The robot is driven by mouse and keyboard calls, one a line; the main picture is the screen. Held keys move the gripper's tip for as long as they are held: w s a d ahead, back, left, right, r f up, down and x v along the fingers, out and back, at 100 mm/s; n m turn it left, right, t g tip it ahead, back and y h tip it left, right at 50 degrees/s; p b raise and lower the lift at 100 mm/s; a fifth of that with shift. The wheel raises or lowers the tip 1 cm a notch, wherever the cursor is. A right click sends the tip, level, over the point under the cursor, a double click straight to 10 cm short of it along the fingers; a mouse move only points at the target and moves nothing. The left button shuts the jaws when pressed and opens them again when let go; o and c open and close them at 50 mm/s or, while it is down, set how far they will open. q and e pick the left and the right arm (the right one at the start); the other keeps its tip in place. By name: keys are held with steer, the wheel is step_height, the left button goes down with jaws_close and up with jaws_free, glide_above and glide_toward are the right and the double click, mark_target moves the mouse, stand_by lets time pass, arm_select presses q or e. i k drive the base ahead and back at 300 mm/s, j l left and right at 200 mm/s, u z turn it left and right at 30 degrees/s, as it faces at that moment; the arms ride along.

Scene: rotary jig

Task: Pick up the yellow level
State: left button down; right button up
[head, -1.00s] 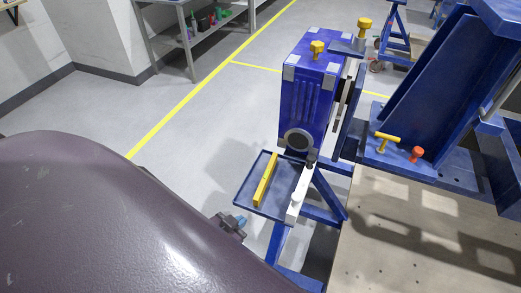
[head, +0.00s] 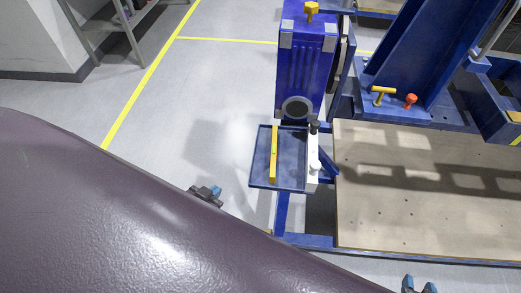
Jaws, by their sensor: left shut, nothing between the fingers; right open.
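The yellow level (head: 273,155) is a slim bar lying lengthwise in a shallow blue tray (head: 259,170), left of the tray's middle. My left gripper (head: 212,191) is left of the tray and a little lower in the picture, apart from the level. It is shut and empty, with blue fingertips. My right gripper (head: 420,287) shows only by its blue fingertips at the bottom edge, right of centre. It is open with nothing between the fingers, far from the level.
A white part (head: 313,160) with a dark knob stands along the tray's right side. A blue box-like housing (head: 305,65) rises behind the tray. A wooden board (head: 430,190) and blue frame fill the right. Grey floor (head: 215,100) is free left of the tray.

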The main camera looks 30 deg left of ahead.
mark_target(275, 129)
steer(key=k+j, duration=0.1)
steer(key=j, duration=0.35)
steer(key=k+j, duration=0.1)
steer(key=j, duration=0.3)
steer(key=k+j, duration=0.1)
steer(key=j, duration=0.35)
steer(key=k+j, duration=0.1)
steer(key=j, duration=0.3)
